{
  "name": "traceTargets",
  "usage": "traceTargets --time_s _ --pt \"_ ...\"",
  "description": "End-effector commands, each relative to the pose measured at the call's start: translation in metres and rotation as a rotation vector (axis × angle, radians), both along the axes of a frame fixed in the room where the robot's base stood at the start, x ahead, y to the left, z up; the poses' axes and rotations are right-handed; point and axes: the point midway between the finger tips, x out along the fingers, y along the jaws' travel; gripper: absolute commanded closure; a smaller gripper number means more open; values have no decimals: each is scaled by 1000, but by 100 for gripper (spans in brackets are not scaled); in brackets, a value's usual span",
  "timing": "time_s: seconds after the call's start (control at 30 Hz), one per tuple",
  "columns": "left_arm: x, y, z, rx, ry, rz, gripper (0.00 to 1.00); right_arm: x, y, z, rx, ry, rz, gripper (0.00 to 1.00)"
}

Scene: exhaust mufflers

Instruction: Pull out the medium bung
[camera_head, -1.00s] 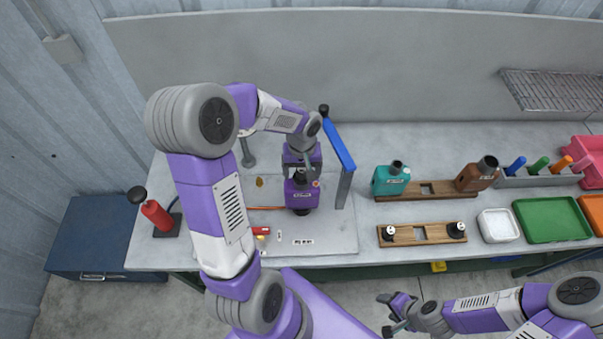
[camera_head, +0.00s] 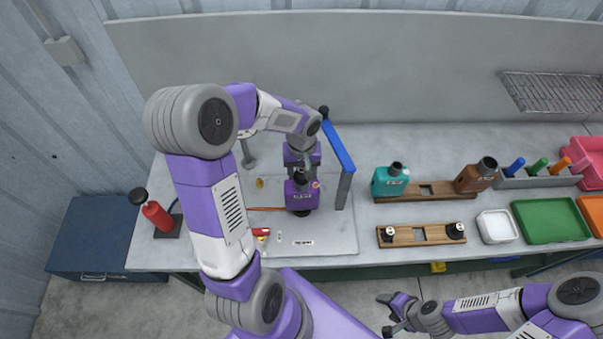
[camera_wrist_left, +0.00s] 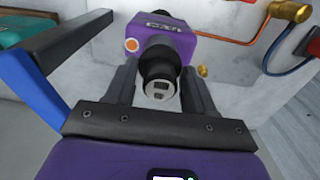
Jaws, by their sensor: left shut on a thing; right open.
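The purple muffler (camera_head: 301,196) stands on the grey plate below my left gripper (camera_head: 301,165). In the left wrist view the muffler (camera_wrist_left: 165,38) shows its label and an orange round mark. My left gripper (camera_wrist_left: 160,90) is shut on the black bung (camera_wrist_left: 158,68), which has a pale end face, at the muffler's neck. I cannot tell whether the bung is seated or partly out. In the head view the fingers and arm mostly hide it. My right gripper (camera_head: 388,314) is open and empty, low in front of the table.
A blue bar (camera_head: 339,146) on a grey post stands just right of the muffler. A teal muffler (camera_head: 390,182) and a brown muffler (camera_head: 476,175) stand on a wooden rack. A front wooden rack (camera_head: 405,236) holds two black bungs. Trays lie further right.

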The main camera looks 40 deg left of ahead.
Motion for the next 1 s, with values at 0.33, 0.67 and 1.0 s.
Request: traceTargets --time_s 0.33,0.67,1.0 --pt "0 0 16 0 -1 0 95 0 0 11 0 0 0 42" --pt "0 0 29 1 -1 -1 95 0 0 19 0 0 0 42" --pt "0 0 43 1 -1 0 95 0 0 29 0 0 0 42"
